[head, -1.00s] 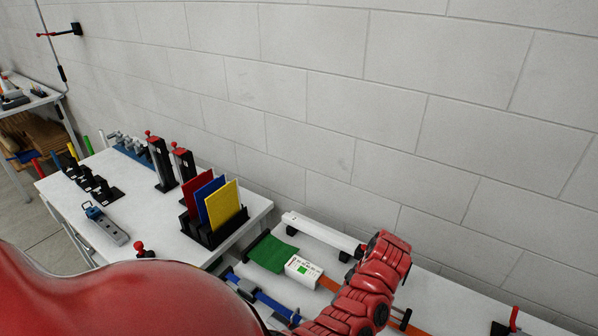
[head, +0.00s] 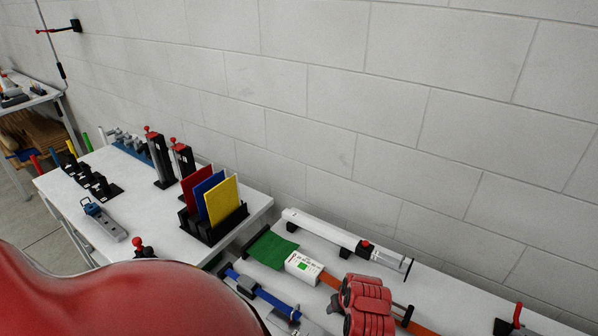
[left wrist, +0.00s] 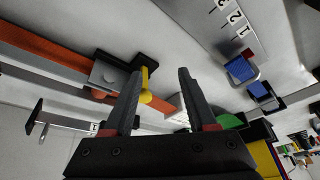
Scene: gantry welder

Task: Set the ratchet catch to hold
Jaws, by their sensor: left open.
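In the left wrist view, a small yellow lever (left wrist: 147,78) with a round knob stands on a grey and black block (left wrist: 112,74) at an orange bar (left wrist: 45,52). It looks like the ratchet catch, but I cannot be sure. My left gripper (left wrist: 160,72) is open. The yellow knob shows between its fingers, close to the left one in the picture; I cannot tell whether they touch. In the head view, part of my red left arm (head: 366,304) hides the middle of the orange bar (head: 419,328). My right gripper is out of view.
A white rail (head: 322,231) with a red knob runs behind along the wall. A blue bar (head: 265,294) is in front. Coloured panels (head: 222,201) stand on the left table.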

